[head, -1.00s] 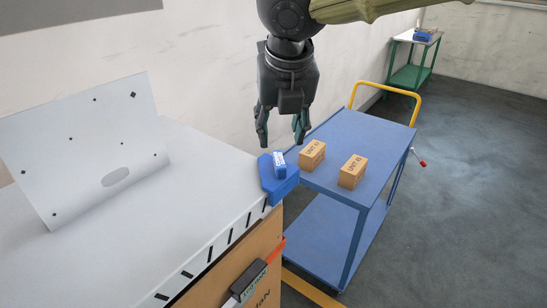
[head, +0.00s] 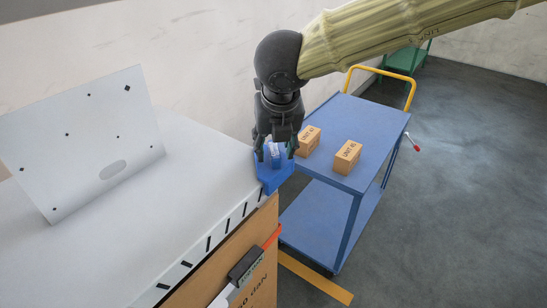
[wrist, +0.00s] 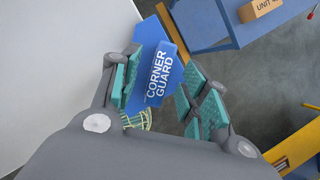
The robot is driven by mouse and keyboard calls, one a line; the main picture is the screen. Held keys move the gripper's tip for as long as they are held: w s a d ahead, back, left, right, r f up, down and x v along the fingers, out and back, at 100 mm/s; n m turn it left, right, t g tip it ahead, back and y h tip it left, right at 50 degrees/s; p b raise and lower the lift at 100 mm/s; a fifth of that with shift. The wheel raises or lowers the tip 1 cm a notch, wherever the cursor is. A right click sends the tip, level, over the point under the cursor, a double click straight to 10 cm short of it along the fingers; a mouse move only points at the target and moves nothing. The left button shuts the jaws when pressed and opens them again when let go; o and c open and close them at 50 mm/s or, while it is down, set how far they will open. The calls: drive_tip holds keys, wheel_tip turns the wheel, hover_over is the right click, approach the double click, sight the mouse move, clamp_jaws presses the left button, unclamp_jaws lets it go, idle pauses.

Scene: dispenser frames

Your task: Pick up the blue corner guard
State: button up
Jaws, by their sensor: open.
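The blue corner guard (head: 273,172) sits at the far right corner of the white-topped box (head: 185,190). It has a raised block with white lettering. My gripper (head: 275,153) is directly above it, pointing down, with its fingers on either side of the raised block. In the wrist view the corner guard (wrist: 163,75), lettered "CORNER GUARD", lies between the two green-padded fingers of my gripper (wrist: 160,92). The fingers are open, with some space visible beside the block. Part of the guard is hidden behind the fingers.
A blue cart (head: 360,130) with a yellow handle stands to the right, carrying two small cardboard boxes (head: 347,156) (head: 308,141). A white perforated panel (head: 85,140) stands on the box at left. A strap buckle (head: 245,264) hangs on the box's front side.

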drive_tip(key=shift+w+f, duration=0.1)
drive_tip(key=shift+f, duration=0.25)
clamp_jaws()
